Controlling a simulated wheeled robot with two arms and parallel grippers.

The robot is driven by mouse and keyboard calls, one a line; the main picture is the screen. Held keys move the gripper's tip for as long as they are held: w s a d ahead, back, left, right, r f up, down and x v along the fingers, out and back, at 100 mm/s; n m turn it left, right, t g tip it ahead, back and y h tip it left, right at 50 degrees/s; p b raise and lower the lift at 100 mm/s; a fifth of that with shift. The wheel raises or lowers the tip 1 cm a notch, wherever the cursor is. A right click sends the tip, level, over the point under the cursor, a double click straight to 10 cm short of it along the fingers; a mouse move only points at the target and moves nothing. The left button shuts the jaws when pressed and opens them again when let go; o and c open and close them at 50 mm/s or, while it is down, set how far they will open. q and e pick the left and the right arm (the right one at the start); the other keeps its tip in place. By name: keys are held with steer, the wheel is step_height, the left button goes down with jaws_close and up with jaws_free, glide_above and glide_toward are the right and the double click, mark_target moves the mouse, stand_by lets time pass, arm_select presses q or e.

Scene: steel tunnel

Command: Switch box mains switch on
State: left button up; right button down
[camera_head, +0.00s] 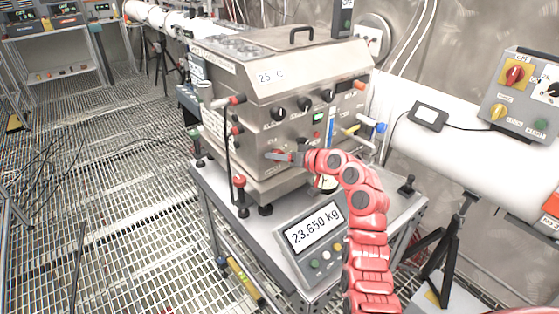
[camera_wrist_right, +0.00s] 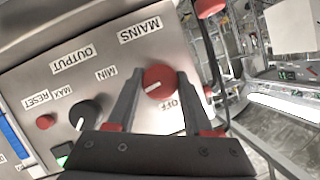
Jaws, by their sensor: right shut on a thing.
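The steel box (camera_head: 302,85) with several knobs stands on a bench in the middle of the head view. Its mains switch (camera_wrist_right: 160,79) is a round red knob with a white pointer line, beside the labels MAINS and OFF in the right wrist view. The pointer line slants to the lower left in that picture. My right gripper (camera_head: 279,156) reaches the box's front. In the wrist view, the fingers of my right gripper (camera_wrist_right: 158,78) lie on both sides of the red knob and are shut on it. My left gripper is out of view.
A black OUTPUT knob (camera_wrist_right: 86,115) and a small red RESET button (camera_wrist_right: 45,121) sit beside the mains switch. A grey control box (camera_head: 520,95) is at right.

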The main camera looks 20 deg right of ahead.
steer(key=shift+f+m+y, duration=0.15)
steer(key=shift+m+y, duration=0.25)
stand_by(0.3)
steer(key=shift+c, duration=1.4)
jaws_free()
steer(key=b+v, duration=0.3)
steer(key=v, duration=1.4)
steer(key=shift+r, duration=0.3)
steer(key=shift+s+d, duration=0.1)
steer(key=shift+d, duration=0.1)
